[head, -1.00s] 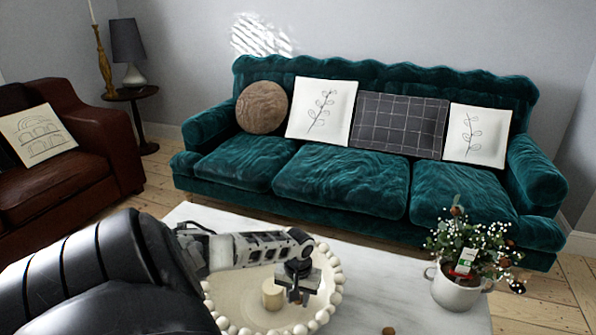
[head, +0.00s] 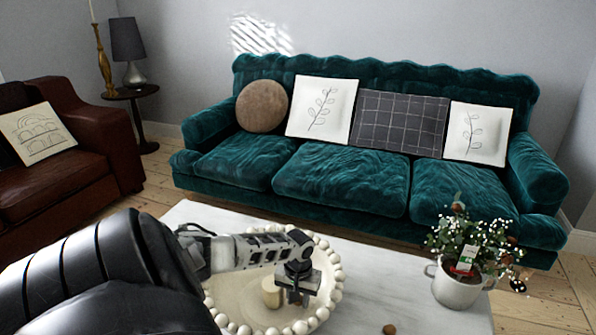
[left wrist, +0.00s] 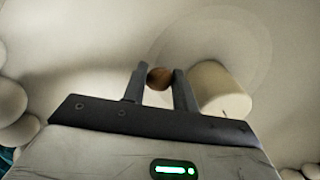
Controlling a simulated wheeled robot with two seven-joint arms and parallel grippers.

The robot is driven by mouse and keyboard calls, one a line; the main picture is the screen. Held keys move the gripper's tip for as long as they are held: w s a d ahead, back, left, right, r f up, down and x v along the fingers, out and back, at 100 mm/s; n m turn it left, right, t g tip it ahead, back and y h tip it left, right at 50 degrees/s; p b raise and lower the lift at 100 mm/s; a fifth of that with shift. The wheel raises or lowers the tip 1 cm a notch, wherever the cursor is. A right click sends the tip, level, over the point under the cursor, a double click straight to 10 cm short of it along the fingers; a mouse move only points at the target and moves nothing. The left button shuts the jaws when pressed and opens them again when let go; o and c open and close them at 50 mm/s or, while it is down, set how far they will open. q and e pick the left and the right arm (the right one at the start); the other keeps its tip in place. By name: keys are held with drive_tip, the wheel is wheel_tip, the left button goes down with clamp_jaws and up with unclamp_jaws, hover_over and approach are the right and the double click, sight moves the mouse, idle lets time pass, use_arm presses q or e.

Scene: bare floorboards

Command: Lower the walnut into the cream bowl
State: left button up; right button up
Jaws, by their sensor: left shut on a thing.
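The cream bowl (head: 237,291) has a rim of round white beads and stands on the marble-topped table, partly hidden by my left arm. My left gripper (head: 294,298) is over the inside of the bowl, pointing down. In the left wrist view the left gripper (left wrist: 158,80) is shut on the walnut (left wrist: 159,79), a small brown ball between its fingertips. A pale cylinder like a candle (head: 271,294) stands in the bowl close beside the fingers; it also shows in the left wrist view (left wrist: 219,88). I cannot tell whether the walnut touches the bowl floor. My right gripper is out of view.
A small brown ball (head: 389,329) lies on the white marble table (head: 377,271), right of the bowl. A white pot (head: 455,291) with a flowering plant stands at the table's right. A green sofa (head: 340,185) is behind the table. Tabletop between bowl and pot is clear.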

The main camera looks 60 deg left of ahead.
use_arm(q)
drive_tip(key=shift+f+b, duration=0.35)
drive_tip(key=shift+f, duration=0.1)
idle(0.4)
drive_tip(key=o, duration=0.9)
drive_tip(key=shift+o, duration=0.5)
drive_tip(key=shift+d, duration=0.1)
